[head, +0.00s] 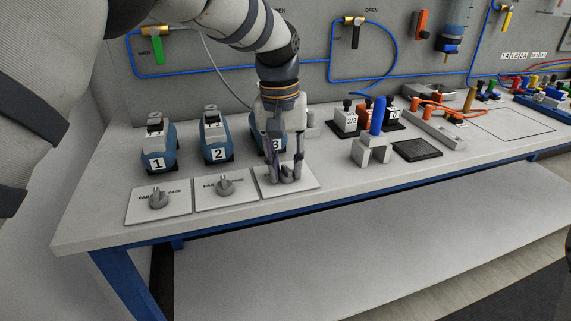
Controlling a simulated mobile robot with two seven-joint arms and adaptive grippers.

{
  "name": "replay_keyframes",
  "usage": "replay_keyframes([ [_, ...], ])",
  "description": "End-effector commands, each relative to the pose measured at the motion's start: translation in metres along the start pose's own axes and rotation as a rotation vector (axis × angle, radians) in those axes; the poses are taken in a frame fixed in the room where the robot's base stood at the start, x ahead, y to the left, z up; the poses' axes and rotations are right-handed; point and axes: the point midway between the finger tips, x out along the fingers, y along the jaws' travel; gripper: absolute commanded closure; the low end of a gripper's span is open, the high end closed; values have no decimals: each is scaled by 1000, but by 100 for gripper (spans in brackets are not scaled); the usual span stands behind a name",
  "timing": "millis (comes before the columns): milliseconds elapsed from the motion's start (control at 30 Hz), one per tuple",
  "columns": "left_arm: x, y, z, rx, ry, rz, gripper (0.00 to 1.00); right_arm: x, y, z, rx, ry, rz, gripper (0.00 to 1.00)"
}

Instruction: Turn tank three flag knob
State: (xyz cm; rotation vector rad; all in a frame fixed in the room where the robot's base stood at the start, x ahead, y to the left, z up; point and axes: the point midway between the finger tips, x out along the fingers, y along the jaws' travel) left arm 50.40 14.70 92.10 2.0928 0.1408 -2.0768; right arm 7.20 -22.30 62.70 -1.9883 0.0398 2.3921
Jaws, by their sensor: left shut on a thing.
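Three blue tanks numbered 1, 2 and 3 stand in a row on the grey table. Tank three (257,133) is partly hidden behind my left arm. In front of each tank lies a white plate with a grey flag knob. The tank three plate (307,181) is under my left gripper (286,176), which points down and is shut on the tank three flag knob (287,172). The fingers hide much of that knob and of the plate's lettering. My right gripper is not in view.
The tank one knob (158,198) and tank two knob (224,186) stand close by on the left. A blue-handled grey block (373,151) and a dark square pad (417,150) are to the right. The table's front edge (330,194) is near. Valves and blue hose (290,66) hang on the back panel.

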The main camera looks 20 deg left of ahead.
Motion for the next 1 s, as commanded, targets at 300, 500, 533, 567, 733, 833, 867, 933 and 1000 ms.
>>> replay_keyframes([
  [300, 2, -1, 0, 150, -13, -1, 100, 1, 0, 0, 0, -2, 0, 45],
  [500, 2, -1, 0, 190, -15, -1, 100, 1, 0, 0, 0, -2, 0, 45],
  [533, 2, -1, 0, 192, -15, -1, 100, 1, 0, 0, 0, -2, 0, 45],
  [567, 2, -1, 0, 195, -16, -1, 100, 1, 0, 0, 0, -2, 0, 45],
  [733, 2, -1, 0, 199, -16, -1, 100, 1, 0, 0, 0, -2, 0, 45],
  [833, 2, -1, 0, 199, -16, -1, 100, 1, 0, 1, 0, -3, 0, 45],
  [867, 2, -1, 0, 199, -16, -1, 100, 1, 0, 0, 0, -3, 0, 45],
  [933, 2, -1, 0, 199, -16, -1, 100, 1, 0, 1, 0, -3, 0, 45],
  [1000, 2, -1, 0, 199, -16, -1, 66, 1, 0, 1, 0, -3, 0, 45],
])
